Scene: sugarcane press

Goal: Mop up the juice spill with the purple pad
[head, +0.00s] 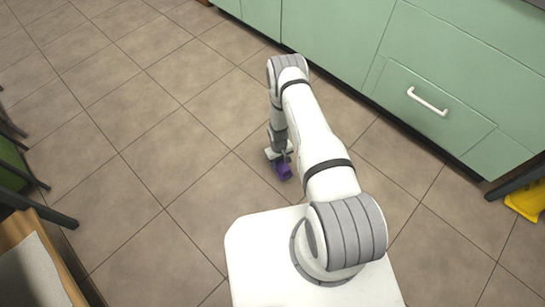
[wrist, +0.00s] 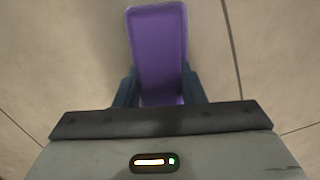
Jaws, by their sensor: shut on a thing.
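My gripper (head: 280,158) points down low over the tiled floor in the head view, in front of my base. It is shut on the purple pad (head: 284,172). In the wrist view the pad (wrist: 158,45) is a purple block between the two dark fingers (wrist: 159,90), reaching out past their tips. I cannot tell whether the pad touches the floor. I cannot make out a juice spill in either view; part of the floor is hidden behind my arm and the pad.
Green cabinets (head: 325,40) with a white drawer handle (head: 428,102) line the back right. A yellow object (head: 525,201) lies at the right edge. Dark legs and a green seat (head: 12,165) stand at the left, a wooden-edged table (head: 35,262) lower left. The left floor (head: 130,110) is clear.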

